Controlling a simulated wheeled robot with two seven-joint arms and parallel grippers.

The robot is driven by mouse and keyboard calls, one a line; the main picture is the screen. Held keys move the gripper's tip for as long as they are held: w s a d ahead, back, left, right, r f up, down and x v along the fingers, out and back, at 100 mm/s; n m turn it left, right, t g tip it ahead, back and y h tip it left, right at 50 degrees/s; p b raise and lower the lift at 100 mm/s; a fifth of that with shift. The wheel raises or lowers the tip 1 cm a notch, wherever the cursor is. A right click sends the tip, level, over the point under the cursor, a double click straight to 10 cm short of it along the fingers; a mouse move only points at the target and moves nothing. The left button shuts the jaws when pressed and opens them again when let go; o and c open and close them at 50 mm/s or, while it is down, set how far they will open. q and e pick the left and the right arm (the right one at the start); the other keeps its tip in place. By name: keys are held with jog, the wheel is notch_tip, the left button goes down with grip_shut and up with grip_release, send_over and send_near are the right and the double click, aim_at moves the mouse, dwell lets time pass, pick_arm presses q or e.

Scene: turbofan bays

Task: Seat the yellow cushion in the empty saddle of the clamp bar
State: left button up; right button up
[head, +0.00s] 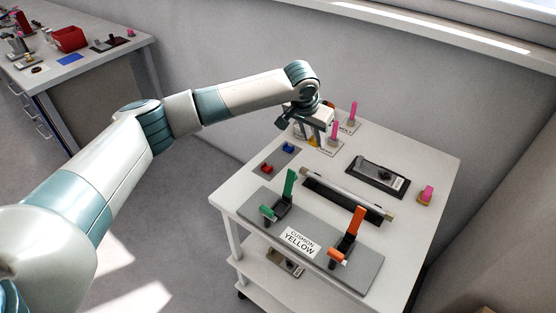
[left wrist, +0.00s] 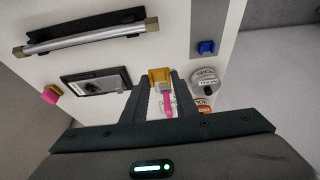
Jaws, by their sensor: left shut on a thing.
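My left gripper (head: 316,132) is above the table's far left part, its fingers pointing down. In the left wrist view its fingers (left wrist: 160,92) are shut on a yellow block (left wrist: 159,75), which I take for the yellow cushion. A pink piece (left wrist: 168,104) shows between the fingers. The head view does not show the block clearly. A grey plate (head: 257,222) at the table's front carries a clamp with a raised green lever (head: 290,182) and one with a raised orange lever (head: 356,221). Its label (head: 299,241) reads CUSHION YELLOW. The saddles are too small to tell. My right gripper is out of view.
A red piece (head: 267,169) and a blue piece (head: 288,148) sit on a grey mat. A metal tube (head: 347,192) lies behind the plate. A dark tray (head: 379,175) and a pink-and-yellow piece (head: 427,194) are at right.

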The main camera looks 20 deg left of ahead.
pick_arm(q)
jog(key=a+f+p, duration=0.1)
jog(key=a+f, duration=0.1)
jog(key=a, duration=0.1)
jog(key=a+f+p, duration=0.2)
jog(key=a, duration=0.2)
jog(key=w+a+f+p, duration=0.1)
jog(key=a+f, duration=0.1)
jog(key=a, duration=0.2)
jog(key=shift+a+f+p, duration=0.1)
jog(key=shift+f+p, duration=0.2)
jog(key=shift+p, duration=0.05)
jog(key=shift+a+f, duration=0.2)
jog(key=shift+f, duration=0.15)
jog(key=shift+f+p, duration=0.7)
jog(key=shift+f, duration=0.15)
jog(key=shift+f+p, duration=0.25)
jog(key=shift+p, duration=0.15)
jog(key=shift+f, duration=0.55)
